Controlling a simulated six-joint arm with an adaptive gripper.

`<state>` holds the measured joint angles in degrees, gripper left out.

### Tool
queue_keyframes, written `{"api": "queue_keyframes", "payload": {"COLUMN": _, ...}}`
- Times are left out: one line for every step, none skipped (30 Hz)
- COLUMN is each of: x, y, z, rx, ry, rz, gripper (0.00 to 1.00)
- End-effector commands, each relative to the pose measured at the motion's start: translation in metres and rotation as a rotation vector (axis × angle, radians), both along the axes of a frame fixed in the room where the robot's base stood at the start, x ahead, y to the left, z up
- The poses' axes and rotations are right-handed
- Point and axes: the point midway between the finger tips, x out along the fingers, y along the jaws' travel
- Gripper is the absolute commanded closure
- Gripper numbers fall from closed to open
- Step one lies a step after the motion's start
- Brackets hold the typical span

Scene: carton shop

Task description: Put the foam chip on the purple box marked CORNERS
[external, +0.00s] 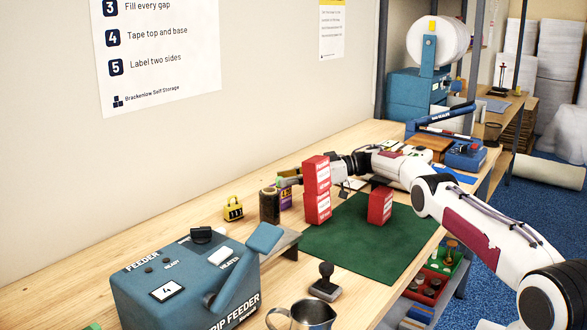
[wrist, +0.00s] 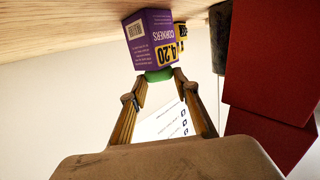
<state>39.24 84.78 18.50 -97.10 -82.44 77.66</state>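The purple box (wrist: 150,40) marked CORNERS appears upside down in the wrist view, standing on the wooden table at the top of the picture. In the external view a small part of the purple box (external: 285,197) shows between a dark jar and the red stack. The green foam chip (wrist: 158,76) is between my gripper's fingertips (wrist: 160,78), which are closed against its two ends. The chip is at the box's top face; I cannot tell whether it touches.
Two stacked red boxes (external: 317,176) stand close beside my gripper; the red also fills the right of the wrist view (wrist: 268,70). Another red box (external: 380,206) stands on the green mat (external: 350,240). A dark jar (external: 269,206) and yellow weight (external: 233,209) are left of the purple box.

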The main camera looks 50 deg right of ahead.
Motion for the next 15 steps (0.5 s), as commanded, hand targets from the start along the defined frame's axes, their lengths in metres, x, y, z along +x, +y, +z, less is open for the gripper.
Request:
{"api": "queue_keyframes", "payload": {"x": 0.0, "y": 0.0, "z": 0.0004, "rx": 0.0, "ry": 0.0, "rz": 0.0, "gripper": 0.63}}
{"api": "queue_keyframes", "payload": {"x": 0.0, "y": 0.0, "z": 0.0004, "rx": 0.0, "ry": 0.0, "rz": 0.0, "gripper": 0.63}}
{"api": "queue_keyframes", "payload": {"x": 0.0, "y": 0.0, "z": 0.0003, "rx": 0.0, "ry": 0.0, "rz": 0.0, "gripper": 0.63}}
{"api": "queue_keyframes", "payload": {"x": 0.0, "y": 0.0, "z": 0.0003, "rx": 0.0, "ry": 0.0, "rz": 0.0, "gripper": 0.63}}
{"api": "queue_keyframes", "payload": {"x": 0.0, "y": 0.0, "z": 0.0003, "rx": 0.0, "ry": 0.0, "rz": 0.0, "gripper": 0.63}}
{"api": "queue_keyframes", "payload": {"x": 0.0, "y": 0.0, "z": 0.0003, "rx": 0.0, "ry": 0.0, "rz": 0.0, "gripper": 0.63}}
{"api": "queue_keyframes", "payload": {"x": 0.0, "y": 0.0, "z": 0.0003, "rx": 0.0, "ry": 0.0, "rz": 0.0, "gripper": 0.63}}
{"api": "queue_keyframes", "payload": {"x": 0.0, "y": 0.0, "z": 0.0003, "rx": 0.0, "ry": 0.0, "rz": 0.0, "gripper": 0.63}}
{"api": "queue_keyframes", "payload": {"x": 0.0, "y": 0.0, "z": 0.0003, "rx": 0.0, "ry": 0.0, "rz": 0.0, "gripper": 0.63}}
{"api": "queue_keyframes", "payload": {"x": 0.0, "y": 0.0, "z": 0.0004, "rx": 0.0, "ry": 0.0, "rz": 0.0, "gripper": 0.63}}
{"api": "queue_keyframes", "payload": {"x": 0.0, "y": 0.0, "z": 0.0006, "rx": 0.0, "ry": 0.0, "rz": 0.0, "gripper": 0.63}}
{"api": "queue_keyframes", "payload": {"x": 0.0, "y": 0.0, "z": 0.0009, "rx": 0.0, "ry": 0.0, "rz": 0.0, "gripper": 0.63}}
{"api": "queue_keyframes", "payload": {"x": 0.0, "y": 0.0, "z": 0.0013, "rx": 0.0, "ry": 0.0, "rz": 0.0, "gripper": 0.63}}
{"api": "queue_keyframes", "payload": {"x": 0.0, "y": 0.0, "z": 0.0018, "rx": 0.0, "ry": 0.0, "rz": 0.0, "gripper": 0.63}}
{"api": "queue_keyframes", "payload": {"x": 0.0, "y": 0.0, "z": 0.0028, "rx": 0.0, "ry": 0.0, "rz": 0.0, "gripper": 0.63}}
